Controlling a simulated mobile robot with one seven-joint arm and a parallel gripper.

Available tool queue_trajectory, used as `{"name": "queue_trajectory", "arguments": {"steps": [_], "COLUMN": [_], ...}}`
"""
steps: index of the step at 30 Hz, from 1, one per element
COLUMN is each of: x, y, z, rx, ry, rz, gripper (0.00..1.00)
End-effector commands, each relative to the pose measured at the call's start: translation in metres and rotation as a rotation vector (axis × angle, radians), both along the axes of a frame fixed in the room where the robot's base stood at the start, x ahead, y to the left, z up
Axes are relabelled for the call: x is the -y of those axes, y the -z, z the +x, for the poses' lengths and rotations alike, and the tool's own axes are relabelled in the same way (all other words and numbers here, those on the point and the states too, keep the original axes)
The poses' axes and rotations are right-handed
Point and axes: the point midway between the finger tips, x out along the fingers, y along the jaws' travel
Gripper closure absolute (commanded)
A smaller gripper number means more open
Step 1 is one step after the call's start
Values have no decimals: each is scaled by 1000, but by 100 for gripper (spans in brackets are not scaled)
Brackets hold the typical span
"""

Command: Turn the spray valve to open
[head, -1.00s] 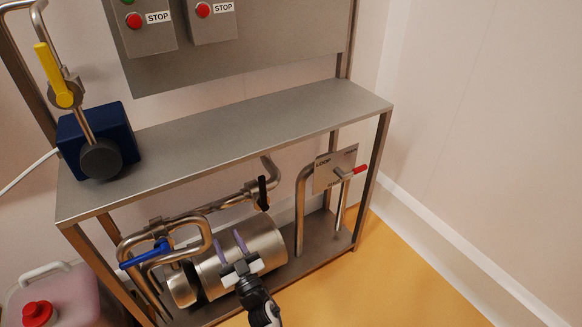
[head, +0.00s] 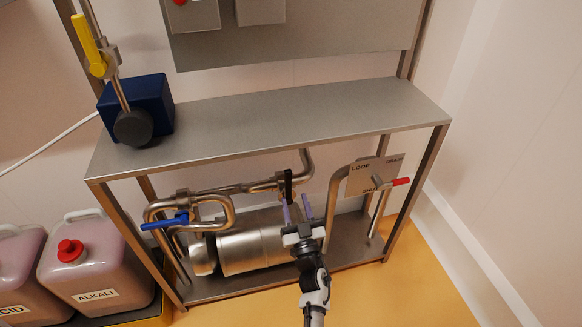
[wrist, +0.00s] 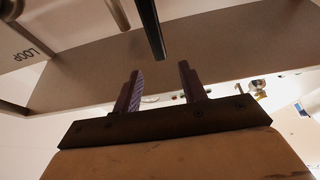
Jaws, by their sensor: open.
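A black lever handle (head: 288,185) stands upright on the steel pipe under the shelf. No label reading spray is legible, so I cannot confirm which valve is the spray valve. My gripper (head: 297,205) is below the shelf, open, with its two purple fingers pointing up beside the black lever. In the wrist view the fingers (wrist: 160,72) are apart and empty. The black lever (wrist: 152,30) shows just beyond the tips, roughly in line with the gap. I cannot tell the exact depth between them.
A blue-handled valve (head: 165,221) is at left, a yellow handle (head: 88,45) above, and a red-tipped lever (head: 400,182) by the LOOP plate (head: 361,178) at right. The steel shelf (head: 270,125) overhangs the pipes and cylinder (head: 245,250). Jugs (head: 88,262) stand at left.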

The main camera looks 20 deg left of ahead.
Motion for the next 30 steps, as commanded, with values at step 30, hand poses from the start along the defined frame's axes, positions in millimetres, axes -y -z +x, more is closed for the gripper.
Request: {"name": "queue_trajectory", "arguments": {"steps": [30], "x": [-58], "y": [-43], "z": [87], "rx": [0], "ry": [1], "rz": [0], "gripper": [60]}}
